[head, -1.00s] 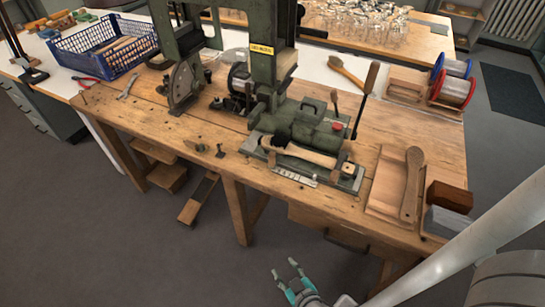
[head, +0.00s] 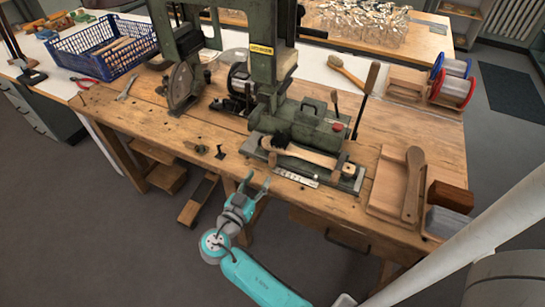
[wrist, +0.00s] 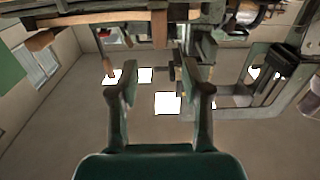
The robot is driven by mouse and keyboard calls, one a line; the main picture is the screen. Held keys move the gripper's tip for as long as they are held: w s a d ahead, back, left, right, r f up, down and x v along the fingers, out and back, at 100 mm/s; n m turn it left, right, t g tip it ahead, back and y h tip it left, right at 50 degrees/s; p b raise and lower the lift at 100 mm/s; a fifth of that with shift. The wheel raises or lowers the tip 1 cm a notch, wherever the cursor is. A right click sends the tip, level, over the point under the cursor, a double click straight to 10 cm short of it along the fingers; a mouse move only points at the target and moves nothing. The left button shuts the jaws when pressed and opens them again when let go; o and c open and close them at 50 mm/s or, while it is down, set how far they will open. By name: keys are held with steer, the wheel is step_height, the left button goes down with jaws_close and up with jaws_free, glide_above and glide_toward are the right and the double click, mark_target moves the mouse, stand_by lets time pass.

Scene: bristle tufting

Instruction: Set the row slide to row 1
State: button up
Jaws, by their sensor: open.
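The green tufting machine (head: 262,75) stands on the wooden bench. At its front base lies a pale marked strip (head: 297,178), which looks like the row slide's scale. Its row marks are too small to read. A small wooden knob (head: 272,158) stands beside the strip. A wooden brush body with dark bristles (head: 312,155) lies across the green fixture just behind. My gripper (head: 258,180) is open and empty at the bench's front edge, left of the strip and apart from it. In the wrist view its two fingers stand apart with nothing between them.
Upright levers (head: 367,90) rise behind the fixture at the right. A wooden board with a paddle (head: 412,185) and blocks lies to the right. Small metal parts (head: 219,152) sit on the bench left of the machine. A blue crate (head: 103,45) stands at the far left.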

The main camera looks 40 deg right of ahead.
mark_target(271, 159)
steer(key=x, duration=1)
steer(key=shift+w+d, duration=0.1)
steer(key=shift+d, duration=0.15)
jaws_close()
